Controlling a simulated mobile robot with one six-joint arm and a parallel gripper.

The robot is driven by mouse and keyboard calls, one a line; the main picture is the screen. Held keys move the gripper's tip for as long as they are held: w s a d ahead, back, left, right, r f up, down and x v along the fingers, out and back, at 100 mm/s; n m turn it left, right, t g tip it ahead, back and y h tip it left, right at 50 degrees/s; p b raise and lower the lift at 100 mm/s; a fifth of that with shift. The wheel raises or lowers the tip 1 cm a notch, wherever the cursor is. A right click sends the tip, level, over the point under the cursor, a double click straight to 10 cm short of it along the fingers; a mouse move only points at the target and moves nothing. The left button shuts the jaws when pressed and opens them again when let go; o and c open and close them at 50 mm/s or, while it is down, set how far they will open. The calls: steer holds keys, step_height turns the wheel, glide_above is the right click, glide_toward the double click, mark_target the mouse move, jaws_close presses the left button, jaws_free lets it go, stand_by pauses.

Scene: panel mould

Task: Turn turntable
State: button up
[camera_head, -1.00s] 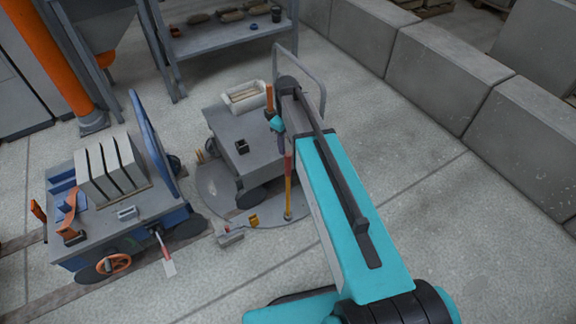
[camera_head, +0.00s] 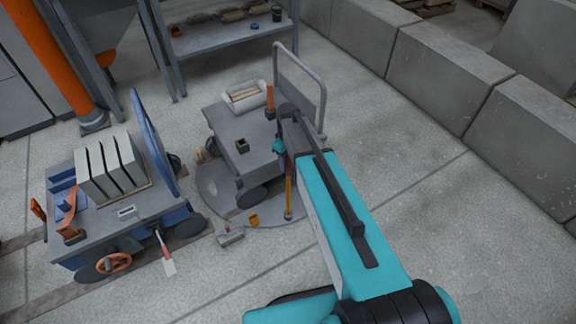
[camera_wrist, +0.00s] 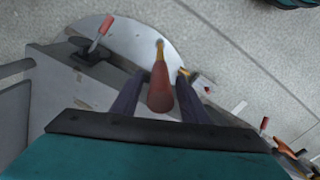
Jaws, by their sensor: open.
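The turntable (camera_head: 221,188) is a round grey plate in the floor, partly covered by a grey cart (camera_head: 225,125) standing on it. It also shows as a pale disc in the wrist view (camera_wrist: 140,42). A thin upright bar (camera_head: 288,200), yellow low down, stands at its near right rim. In the wrist view the bar's red grip (camera_wrist: 160,90) points toward the camera. My gripper (camera_wrist: 160,78) is open, with one finger on each side of the grip; contact is not clear. In the head view my gripper (camera_head: 283,155) hides the bar's upper part.
A blue-framed cart (camera_head: 95,222) with pale slabs stands left on rails. A small grey block (camera_head: 230,238) and a yellow piece (camera_head: 253,220) sit at the turntable's near edge. A shelf (camera_head: 225,38) stands behind; concrete blocks (camera_head: 440,75) line the right. The floor at right is clear.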

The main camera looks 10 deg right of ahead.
steer(key=shift+f, duration=1.45)
jaws_close()
